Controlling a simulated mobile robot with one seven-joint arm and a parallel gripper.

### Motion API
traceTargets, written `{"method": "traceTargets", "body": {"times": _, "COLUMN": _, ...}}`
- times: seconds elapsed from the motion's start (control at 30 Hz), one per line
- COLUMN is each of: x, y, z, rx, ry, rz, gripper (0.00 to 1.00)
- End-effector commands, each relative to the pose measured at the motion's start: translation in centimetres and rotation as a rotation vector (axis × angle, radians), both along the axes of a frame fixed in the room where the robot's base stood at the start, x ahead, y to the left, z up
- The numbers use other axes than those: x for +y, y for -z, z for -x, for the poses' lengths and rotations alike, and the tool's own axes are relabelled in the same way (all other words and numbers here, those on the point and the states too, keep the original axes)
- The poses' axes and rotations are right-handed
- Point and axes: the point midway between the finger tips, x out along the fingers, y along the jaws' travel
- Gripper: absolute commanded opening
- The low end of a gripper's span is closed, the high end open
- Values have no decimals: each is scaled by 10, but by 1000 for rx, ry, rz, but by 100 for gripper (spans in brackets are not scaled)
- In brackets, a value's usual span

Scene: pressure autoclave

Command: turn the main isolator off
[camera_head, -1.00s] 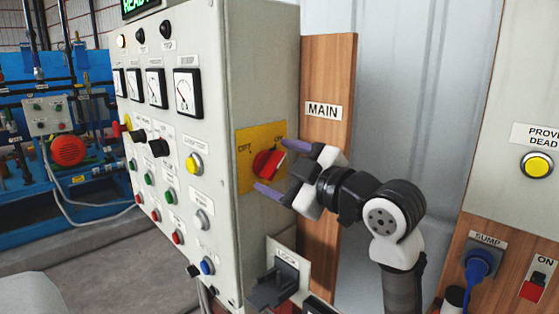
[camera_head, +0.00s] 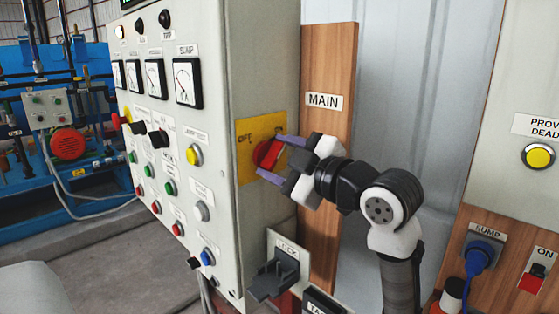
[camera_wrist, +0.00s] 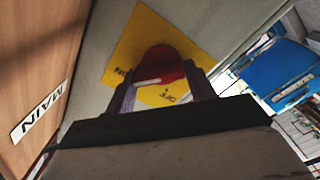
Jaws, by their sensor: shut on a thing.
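The main isolator is a red rotary knob (camera_head: 266,153) on a yellow plate (camera_head: 247,165) on the side of the grey panel. My gripper (camera_head: 271,157) is shut on the knob, one purple finger above and one below. In the wrist view the red knob (camera_wrist: 162,64) sits between the fingers of my gripper (camera_wrist: 160,80). A white mark on its handle points toward the ON label. Part of the knob is hidden by the fingers.
A wooden board (camera_head: 322,140) with a MAIN label (camera_head: 323,101) stands right of the panel. A LOCK bracket (camera_head: 275,279) juts out below the isolator. Meters, buttons and switches cover the panel's front (camera_head: 165,110). A SUMP plug (camera_head: 480,257) is at lower right.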

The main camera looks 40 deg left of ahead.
Motion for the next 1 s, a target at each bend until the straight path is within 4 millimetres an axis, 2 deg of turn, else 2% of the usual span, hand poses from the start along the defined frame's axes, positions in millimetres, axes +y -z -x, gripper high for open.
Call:
{"method": "traceTargets", "body": {"times": 0.27, "x": -1, "y": 2, "z": 0, "rx": -183, "ry": 5, "rz": 7, "gripper": 32}}
{"method": "traceTargets", "body": {"times": 1.0, "x": -1, "y": 0, "z": 2, "rx": -881, "ry": 7, "rz": 62, "gripper": 32}}
